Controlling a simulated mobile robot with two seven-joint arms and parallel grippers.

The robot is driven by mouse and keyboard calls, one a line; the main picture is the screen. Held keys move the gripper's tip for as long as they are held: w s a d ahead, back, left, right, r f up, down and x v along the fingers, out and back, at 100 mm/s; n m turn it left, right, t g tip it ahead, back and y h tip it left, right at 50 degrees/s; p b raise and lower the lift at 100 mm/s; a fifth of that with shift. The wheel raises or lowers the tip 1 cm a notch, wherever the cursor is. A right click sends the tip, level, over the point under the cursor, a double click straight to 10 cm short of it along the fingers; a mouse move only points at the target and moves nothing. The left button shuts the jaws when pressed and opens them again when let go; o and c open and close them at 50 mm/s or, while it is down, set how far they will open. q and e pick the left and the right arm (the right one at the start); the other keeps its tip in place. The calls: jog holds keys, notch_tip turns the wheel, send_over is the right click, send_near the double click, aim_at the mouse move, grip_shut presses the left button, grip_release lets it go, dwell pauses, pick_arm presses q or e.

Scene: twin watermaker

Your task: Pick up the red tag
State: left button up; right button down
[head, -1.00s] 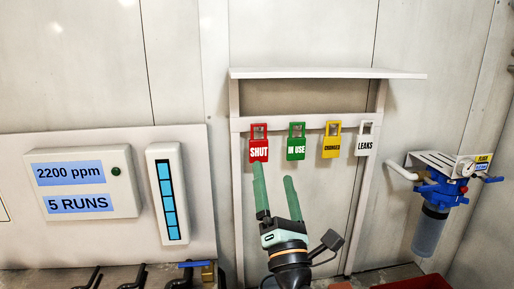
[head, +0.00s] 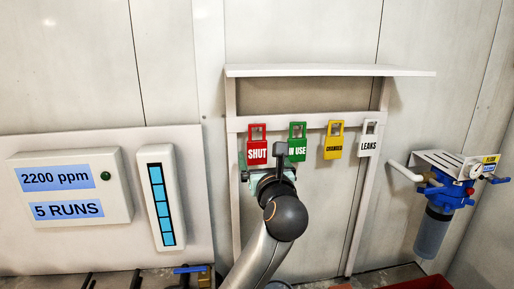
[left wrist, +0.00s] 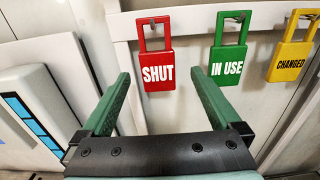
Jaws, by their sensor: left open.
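The red tag (head: 257,152), marked SHUT, hangs from a peg on the white rail, leftmost in the row. In the left wrist view the red tag (left wrist: 157,68) hangs upright ahead of the open jaws, between the lines of the two fingers and apart from them. My left gripper (left wrist: 162,92) is open and empty, its green fingers spread to either side below the tag. In the head view my left wrist and arm hide most of the gripper (head: 268,178), which is just below the red tag. My right gripper is in neither view.
A green IN USE tag (head: 297,147), a yellow tag (head: 333,143) and a white LEAKS tag (head: 368,142) hang to the right on the same rail (head: 350,121). A shelf (head: 320,71) juts out above. A display box (head: 70,190) and level gauge (head: 161,200) are at left.

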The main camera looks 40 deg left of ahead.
aim_at(258, 149)
pick_arm(q)
jog(key=p+x, duration=0.1)
jog(key=x, duration=0.4)
jog(key=shift+s+a+r, duration=0.1)
jog(key=shift+a+r, duration=0.05)
jog(key=shift+a, duration=0.05)
jog(key=c, duration=1.4)
